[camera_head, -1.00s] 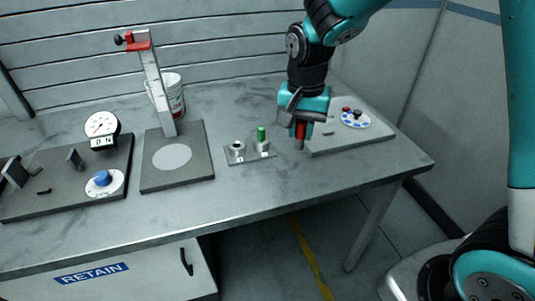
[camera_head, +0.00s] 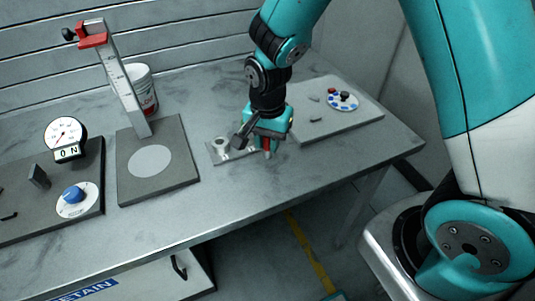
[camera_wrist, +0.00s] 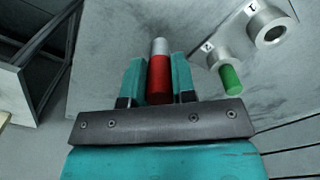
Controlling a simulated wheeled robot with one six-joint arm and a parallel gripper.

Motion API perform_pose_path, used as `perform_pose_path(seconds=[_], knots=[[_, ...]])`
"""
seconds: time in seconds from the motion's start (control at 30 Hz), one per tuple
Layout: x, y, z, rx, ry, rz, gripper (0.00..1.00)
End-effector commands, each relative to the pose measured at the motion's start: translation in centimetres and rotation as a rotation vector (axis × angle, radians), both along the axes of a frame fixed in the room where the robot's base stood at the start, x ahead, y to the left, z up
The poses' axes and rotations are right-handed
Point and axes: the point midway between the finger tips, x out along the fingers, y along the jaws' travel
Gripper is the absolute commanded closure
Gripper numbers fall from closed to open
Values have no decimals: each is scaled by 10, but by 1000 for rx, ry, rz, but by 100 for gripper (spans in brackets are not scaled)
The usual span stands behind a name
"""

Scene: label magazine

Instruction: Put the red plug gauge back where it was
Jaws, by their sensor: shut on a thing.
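The red plug gauge (camera_wrist: 158,82) is held between the two teal fingers of my gripper (camera_wrist: 158,64), its silver end pointing away from the gripper. In the head view my gripper (camera_head: 267,143) is above the table, at the right end of the gauge stand (camera_head: 216,158). In the wrist view the stand has two round metal sockets. The socket by the mark 1 (camera_wrist: 268,28) shows an open, empty hole. The green plug gauge (camera_wrist: 231,77) stands at the socket by the mark 2 (camera_wrist: 218,52); my gripper hides it in the head view.
A grey board with a tall red-topped height stand (camera_head: 125,82) and a white tub (camera_head: 142,88) are left of the gauge stand. A dial gauge (camera_head: 65,134) is farther left. A grey panel with a blue-dotted disc (camera_head: 342,101) lies to the right. The table's front is clear.

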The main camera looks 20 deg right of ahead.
Motion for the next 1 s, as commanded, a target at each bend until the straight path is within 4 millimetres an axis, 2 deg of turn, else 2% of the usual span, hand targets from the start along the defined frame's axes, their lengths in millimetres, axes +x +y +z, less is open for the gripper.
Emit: perform_pose_path(seconds=[0.43,0.83,0.87,0.97,1.0], knots=[[0,0,-53,0,1,0,100],[0,0,-61,0,-1,0,100],[0,0,-61,0,-1,0,73],[0,0,-60,0,-1,0,50],[0,0,-60,0,-1,0,50]])
